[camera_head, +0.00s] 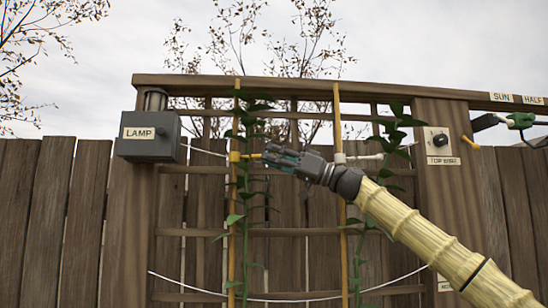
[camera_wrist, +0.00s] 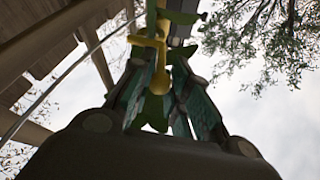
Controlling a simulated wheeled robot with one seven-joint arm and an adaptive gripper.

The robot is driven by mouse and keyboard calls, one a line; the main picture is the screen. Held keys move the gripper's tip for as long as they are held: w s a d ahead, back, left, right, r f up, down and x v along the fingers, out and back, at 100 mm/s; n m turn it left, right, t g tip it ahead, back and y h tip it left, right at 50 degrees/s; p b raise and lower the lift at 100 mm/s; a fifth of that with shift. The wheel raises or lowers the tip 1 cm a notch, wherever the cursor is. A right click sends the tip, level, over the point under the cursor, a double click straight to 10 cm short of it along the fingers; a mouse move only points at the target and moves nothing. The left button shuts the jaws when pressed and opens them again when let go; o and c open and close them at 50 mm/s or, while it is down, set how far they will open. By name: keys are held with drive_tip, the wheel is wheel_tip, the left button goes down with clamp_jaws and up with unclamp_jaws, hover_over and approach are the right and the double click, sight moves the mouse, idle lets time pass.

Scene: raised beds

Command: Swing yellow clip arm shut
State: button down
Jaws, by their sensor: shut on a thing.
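The yellow clip (camera_head: 235,156) sits on the left yellow cane (camera_head: 237,200), beside a leafy green vine (camera_head: 246,130). Its yellow arm (camera_head: 251,156) sticks out to the right towards my gripper (camera_head: 268,157). In the wrist view the yellow clip arm (camera_wrist: 158,78) runs down between the two fingers of my gripper (camera_wrist: 159,60), which is shut on it. The clip body (camera_wrist: 150,42) shows just past the fingertips, with green leaf or stem close by. Whether the vine lies inside the clip cannot be told.
A white clip (camera_head: 340,158) with its arm pointing right is on the right cane (camera_head: 338,120), behind my wrist. A grey lamp box (camera_head: 149,135) is on the left post. A switch labelled "TOP WIRE" (camera_head: 438,141) is on the right post. Wires cross the trellis.

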drive_tip(key=shift+d+r, duration=0.1)
drive_tip(key=shift+r, duration=0.05)
drive_tip(key=c, duration=1.3)
unclamp_jaws()
drive_tip(key=shift+w, duration=0.1)
drive_tip(key=v, duration=1.2)
drive_tip(key=shift+d+f, duration=0.1)
drive_tip(key=shift+f, duration=0.15)
